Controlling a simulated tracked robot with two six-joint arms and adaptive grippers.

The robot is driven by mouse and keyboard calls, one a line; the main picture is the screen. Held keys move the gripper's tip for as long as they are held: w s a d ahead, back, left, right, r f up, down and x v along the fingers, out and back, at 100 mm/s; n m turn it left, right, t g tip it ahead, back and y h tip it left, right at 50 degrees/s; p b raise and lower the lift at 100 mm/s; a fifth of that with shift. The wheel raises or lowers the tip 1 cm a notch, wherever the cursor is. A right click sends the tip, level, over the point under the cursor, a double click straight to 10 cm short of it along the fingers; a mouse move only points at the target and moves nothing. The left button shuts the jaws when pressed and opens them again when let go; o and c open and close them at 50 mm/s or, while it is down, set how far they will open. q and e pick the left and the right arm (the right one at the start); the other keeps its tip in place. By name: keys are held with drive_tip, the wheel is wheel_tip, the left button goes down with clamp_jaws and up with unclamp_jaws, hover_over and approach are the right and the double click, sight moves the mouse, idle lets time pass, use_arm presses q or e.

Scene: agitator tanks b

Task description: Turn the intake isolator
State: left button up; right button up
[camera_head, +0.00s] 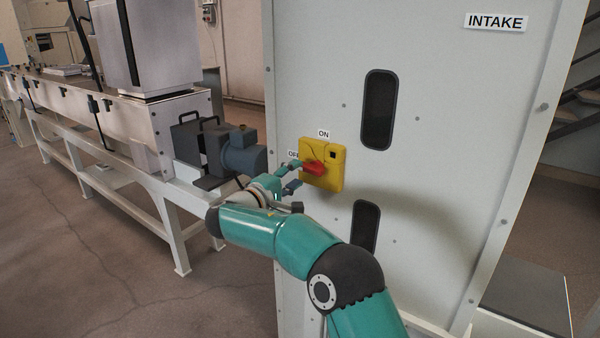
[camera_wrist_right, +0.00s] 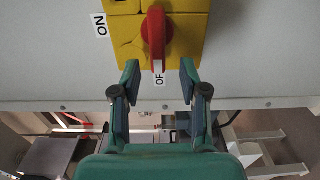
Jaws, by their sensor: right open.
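The isolator is a yellow box (camera_head: 336,155) on the front of the pale cabinet marked INTAKE, with a red handle (camera_head: 313,168). An ON label (camera_head: 324,134) sits above the box and an OFF label (camera_head: 293,154) at its left. The handle points left, toward OFF. In the right wrist view the red handle (camera_wrist_right: 157,32) points down over part of the OFF label (camera_wrist_right: 159,79). My right gripper (camera_head: 289,179) is open just left of the handle; in the wrist view its fingertips (camera_wrist_right: 159,76) are spread either side of the handle's end line, apart from it. My left gripper is not in view.
The INTAKE cabinet (camera_head: 440,130) has dark oval slots (camera_head: 378,110) above and below the isolator. A conveyor frame (camera_head: 130,125) with a grey motor (camera_head: 240,152) stands at the left, near my right arm. Stairs show at the far right.

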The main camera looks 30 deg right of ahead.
drive_tip(key=v, duration=0.8)
drive_tip(key=shift+s+a+f, duration=0.1)
drive_tip(key=shift+s+a, duration=0.05)
wheel_tip(320, 180, down, 18)
drive_tip(key=s+a+n+g+y+p, duration=0.1)
drive_tip(key=n+y+p, duration=0.1)
drive_tip(key=n+y, duration=0.3)
drive_tip(key=s+a+f+g+y+p, duration=0.1)
drive_tip(key=s+a+f+g+y, duration=0.15)
drive_tip(key=s+f+y, duration=0.4)
drive_tip(key=s+a+f+g+y+p, duration=0.1)
drive_tip(key=s+a+f+g, duration=0.2)
drive_tip(key=f, duration=0.6)
drive_tip(key=s+a+f+m+y+p, duration=0.1)
drive_tip(key=s+a+f+m+y, duration=0.1)
drive_tip(key=s, duration=0.6)
drive_tip(key=s+a+f+m+y+p, duration=0.1)
drive_tip(key=s+a+f+m+y, duration=0.1)
drive_tip(key=s+a+m, duration=0.3)
drive_tip(key=s+a+f+m+y+p, duration=0.2)
drive_tip(key=s+a+m+y, duration=0.2)
drive_tip(key=s, duration=0.6)
drive_tip(key=shift+s+f+m, duration=0.3)
drive_tip(key=shift+f+m, duration=0.05)
drive_tip(key=shift+m, duration=0.05)
